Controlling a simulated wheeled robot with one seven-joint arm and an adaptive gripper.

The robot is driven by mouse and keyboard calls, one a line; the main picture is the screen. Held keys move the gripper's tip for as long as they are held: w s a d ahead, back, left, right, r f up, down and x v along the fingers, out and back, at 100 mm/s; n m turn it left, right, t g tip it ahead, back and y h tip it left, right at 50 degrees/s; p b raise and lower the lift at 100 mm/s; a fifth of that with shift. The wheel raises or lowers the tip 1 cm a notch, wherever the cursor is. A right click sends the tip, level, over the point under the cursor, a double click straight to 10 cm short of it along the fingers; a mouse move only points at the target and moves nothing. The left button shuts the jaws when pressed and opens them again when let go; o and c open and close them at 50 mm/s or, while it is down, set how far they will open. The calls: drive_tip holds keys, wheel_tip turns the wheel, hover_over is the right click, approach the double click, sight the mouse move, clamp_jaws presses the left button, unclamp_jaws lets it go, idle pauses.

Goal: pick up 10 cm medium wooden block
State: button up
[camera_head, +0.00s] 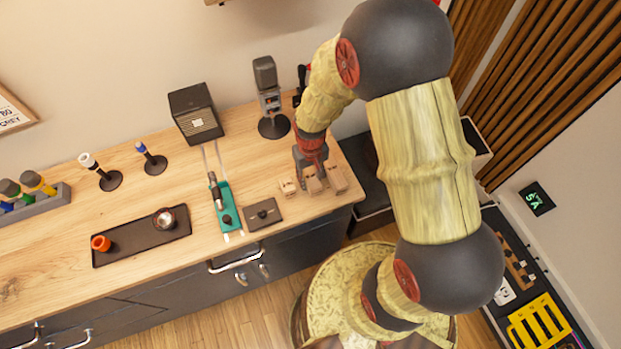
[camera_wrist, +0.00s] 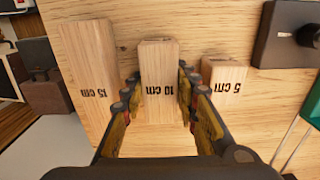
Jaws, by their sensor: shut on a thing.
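The 10 cm wooden block (camera_wrist: 159,75) stands in the middle of the wrist view, with its label reading upside down. My gripper (camera_wrist: 160,100) has one finger on each side of it and is shut on it. In the head view my gripper (camera_head: 311,166) reaches down over the same block (camera_head: 312,181) near the counter's right end. The 15 cm block (camera_wrist: 90,65) stands to its left in the wrist view, and the shorter 5 cm block (camera_wrist: 224,78) stands to its right. I cannot tell whether the held block is touching the counter.
The wooden counter (camera_head: 130,215) carries a dark square plate with a knob (camera_head: 262,214), a teal device (camera_head: 228,212), a microphone on a stand (camera_head: 267,90), a black speaker (camera_head: 197,112) and a dark tray (camera_head: 130,240). The counter's right edge is close to the blocks.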

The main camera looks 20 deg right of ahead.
drive_tip(key=c, duration=0.6)
drive_tip(key=shift+r, duration=0.1)
